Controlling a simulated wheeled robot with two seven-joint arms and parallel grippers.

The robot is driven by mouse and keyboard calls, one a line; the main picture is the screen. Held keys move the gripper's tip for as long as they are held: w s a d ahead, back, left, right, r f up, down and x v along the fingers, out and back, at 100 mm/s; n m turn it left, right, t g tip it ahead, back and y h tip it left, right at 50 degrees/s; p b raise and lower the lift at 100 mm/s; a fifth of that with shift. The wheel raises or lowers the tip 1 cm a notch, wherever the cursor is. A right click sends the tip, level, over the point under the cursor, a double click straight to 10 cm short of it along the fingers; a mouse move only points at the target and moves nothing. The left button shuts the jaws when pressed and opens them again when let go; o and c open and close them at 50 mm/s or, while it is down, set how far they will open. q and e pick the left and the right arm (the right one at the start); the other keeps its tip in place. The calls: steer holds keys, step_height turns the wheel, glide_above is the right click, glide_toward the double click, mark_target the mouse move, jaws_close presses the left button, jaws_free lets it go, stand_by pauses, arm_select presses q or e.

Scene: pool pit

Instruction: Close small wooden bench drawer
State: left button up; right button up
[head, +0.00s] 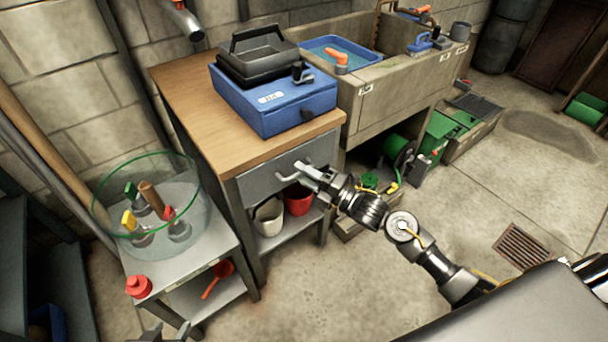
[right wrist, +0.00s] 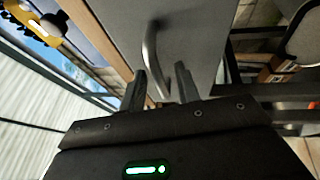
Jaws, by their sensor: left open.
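The small wooden bench (head: 190,95) has a wooden top and a grey drawer (head: 262,186) under its front edge. The drawer front looks close to the frame; I cannot tell whether a small gap remains. Its curved metal handle (head: 287,175) also shows in the right wrist view (right wrist: 150,48). My right gripper (head: 304,171) is at the handle, with its two fingers (right wrist: 160,80) apart and the handle's near end between or just beyond their tips. Contact is unclear. My left gripper (head: 166,333) is open and empty at the bottom edge, partly cut off.
A blue case (head: 270,105) and a black toolbox (head: 255,55) stand on the bench. White and red pots (head: 268,217) sit on its lower shelf. A glass bowl (head: 150,240) with tools is on a grey side table left. A stone sink (head: 400,80) adjoins right. Floor in front is clear.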

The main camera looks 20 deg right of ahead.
steer(key=shift+s+d, duration=0.1)
arm_select(q)
steer(key=shift+s+a+f+g, duration=0.3)
steer(key=shift+s+a+g, duration=0.1)
steer(key=shift+s, duration=0.1)
arm_select(e)
steer(key=v, duration=1)
steer(key=shift+s+d, duration=0.25)
